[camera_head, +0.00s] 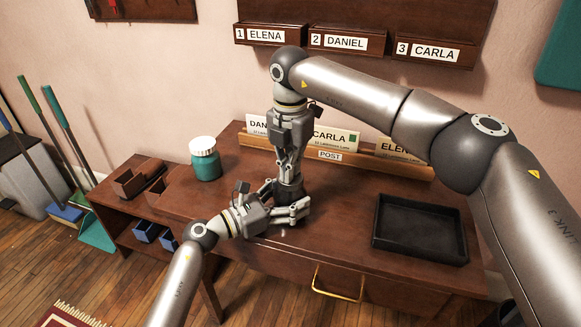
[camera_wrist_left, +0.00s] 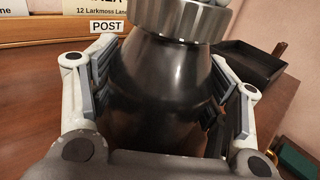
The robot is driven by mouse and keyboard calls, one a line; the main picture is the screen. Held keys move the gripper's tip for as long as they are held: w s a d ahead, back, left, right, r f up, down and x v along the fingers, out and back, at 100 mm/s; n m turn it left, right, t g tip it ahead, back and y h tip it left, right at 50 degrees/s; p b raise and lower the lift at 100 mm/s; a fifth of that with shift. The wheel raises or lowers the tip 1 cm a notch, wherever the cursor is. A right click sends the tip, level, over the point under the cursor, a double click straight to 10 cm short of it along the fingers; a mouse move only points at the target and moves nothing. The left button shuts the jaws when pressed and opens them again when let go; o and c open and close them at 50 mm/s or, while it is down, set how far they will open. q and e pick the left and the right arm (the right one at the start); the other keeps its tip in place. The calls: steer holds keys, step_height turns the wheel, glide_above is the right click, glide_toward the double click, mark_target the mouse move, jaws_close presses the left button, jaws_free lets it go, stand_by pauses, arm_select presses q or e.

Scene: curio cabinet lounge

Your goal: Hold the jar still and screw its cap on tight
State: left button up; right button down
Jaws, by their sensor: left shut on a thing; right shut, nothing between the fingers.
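A dark, glossy jar (camera_head: 287,190) stands upright on the wooden desk, partly hidden by my grippers. In the left wrist view the jar (camera_wrist_left: 160,95) fills the middle, with a ridged silver cap (camera_wrist_left: 180,18) on its top. The cap's upper part is cut off there, so I cannot tell how tight it sits. My left gripper (camera_head: 290,200) is shut around the jar's body, with one finger on each side. My right gripper (camera_head: 287,173) points straight down over the jar's top and is shut with nothing between its fingers; I cannot tell whether it touches the cap.
A black tray (camera_head: 419,258) lies on the desk to the right. A teal jar with a white lid (camera_head: 205,160) stands to the left. A wooden rack with name cards and a POST label (camera_head: 330,155) runs behind. Wall boxes (camera_head: 347,52) hang above. The desk's front edge is close.

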steer(key=m, duration=0.1)
steer(key=f+m, duration=0.1)
steer(key=m, duration=0.1)
steer(key=c, duration=2.2)
jaws_free()
steer(key=o, duration=1.5)
steer(key=shift+r, duration=0.1)
steer(key=shift+r, duration=0.1)
